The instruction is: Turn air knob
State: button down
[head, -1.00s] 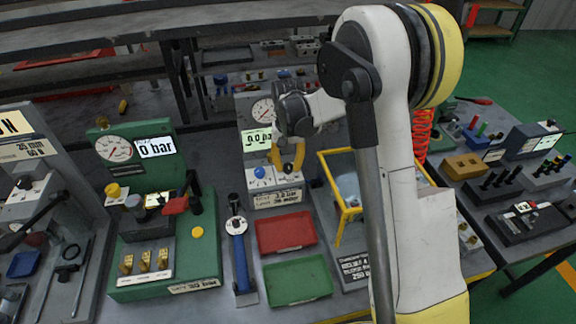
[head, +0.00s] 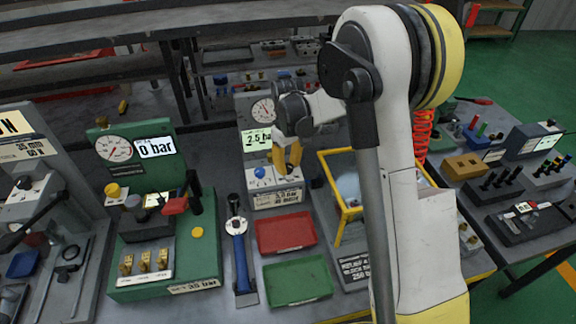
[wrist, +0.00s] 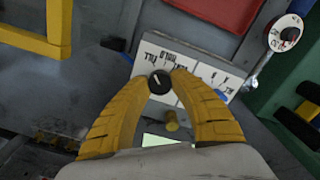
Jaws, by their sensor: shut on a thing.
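The air unit (head: 285,197) is a grey block on the bench with a round gauge (head: 263,111) and a lit green display (head: 257,139) reading about 2.5 bar. My gripper (head: 287,166) reaches down over its right part with yellow fingers. In the wrist view a round black knob (wrist: 159,82) with a white pointer mark sits between the fingertips of my gripper (wrist: 160,78), which is shut on it. The fingers hide the knob in the head view. A blue knob (head: 260,172) is to the left on the same unit.
A red tray (head: 286,233) and a green tray (head: 297,281) lie in front of the unit. A yellow frame (head: 347,211) stands close on the right. A green test stand (head: 205,252) and a blue-handled tool (head: 240,250) are to the left.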

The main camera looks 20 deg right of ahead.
aim_at(288, 166)
jog(key=shift+n, duration=0.3)
jog(key=c, duration=1.1)
grip_release()
jog(key=shift+o, duration=0.2)
notch_tip(288, 166, up, 12)
jog(key=shift+r, duration=0.1)
